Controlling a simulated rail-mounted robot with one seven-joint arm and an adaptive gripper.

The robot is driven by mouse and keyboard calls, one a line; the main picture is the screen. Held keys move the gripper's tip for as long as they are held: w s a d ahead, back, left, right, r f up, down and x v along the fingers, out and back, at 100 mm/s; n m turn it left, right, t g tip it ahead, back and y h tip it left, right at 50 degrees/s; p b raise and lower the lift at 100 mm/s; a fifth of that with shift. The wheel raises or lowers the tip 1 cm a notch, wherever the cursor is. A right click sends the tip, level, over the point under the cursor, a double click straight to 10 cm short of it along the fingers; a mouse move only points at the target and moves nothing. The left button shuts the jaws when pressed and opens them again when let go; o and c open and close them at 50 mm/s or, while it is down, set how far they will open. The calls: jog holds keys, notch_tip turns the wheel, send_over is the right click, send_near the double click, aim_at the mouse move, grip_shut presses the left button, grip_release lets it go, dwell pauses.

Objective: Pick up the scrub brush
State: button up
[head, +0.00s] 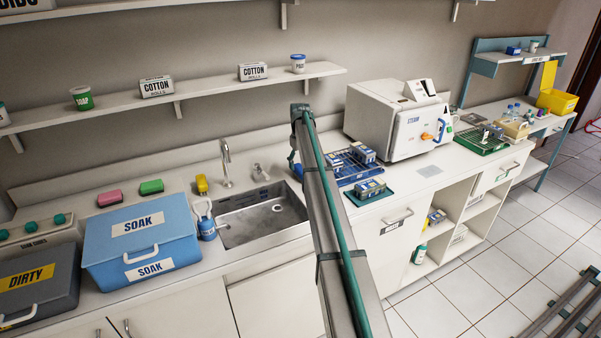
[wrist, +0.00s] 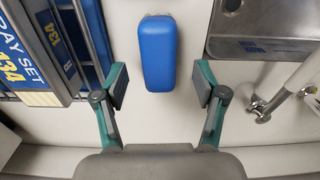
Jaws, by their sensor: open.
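A blue rounded block (wrist: 158,52), which seems to be the scrub brush, lies on the white counter in the wrist view. Its bristles do not show. My gripper (wrist: 160,84) is open, with one finger on each side of the block's near end. Gaps show between the fingers and the block, and I cannot tell the height of the fingers above the counter. In the head view my arm hides most of this spot, between the sink (head: 262,222) and the blue rack (head: 349,178); my gripper is not clear there.
In the wrist view, a tray set box (wrist: 50,45) in a rack stands close left, and the sink edge (wrist: 262,62) and tap (wrist: 262,107) are at right. In the head view, pink (head: 109,198), green (head: 151,187) and yellow (head: 202,184) items stand left of the sink.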

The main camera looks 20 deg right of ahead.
aim_at(300, 168)
jog(key=shift+f+p, duration=0.7)
jog(key=shift+f, duration=1.3)
jog(key=c, duration=1.3)
jog(key=shift+r, duration=0.1)
jog(key=shift+r, duration=0.4)
notch_tip(300, 168, up, 2)
jog(key=shift+r+b, duration=0.1)
jog(key=shift+b, duration=0.5)
jog(key=s+a+r+b, duration=0.1)
jog(key=s+r, duration=0.2)
jog(key=s, duration=0.1)
jog(key=s+a+r+b, duration=0.2)
jog(key=s+r, duration=0.1)
jog(key=s, duration=0.2)
jog(key=s+a+r+b, duration=0.1)
jog(key=s+r, duration=0.3)
jog(key=shift+s+a+b, duration=0.15)
jog(key=shift+a+b, duration=0.1)
jog(key=shift+b, duration=0.15)
jog(key=shift+f, duration=0.1)
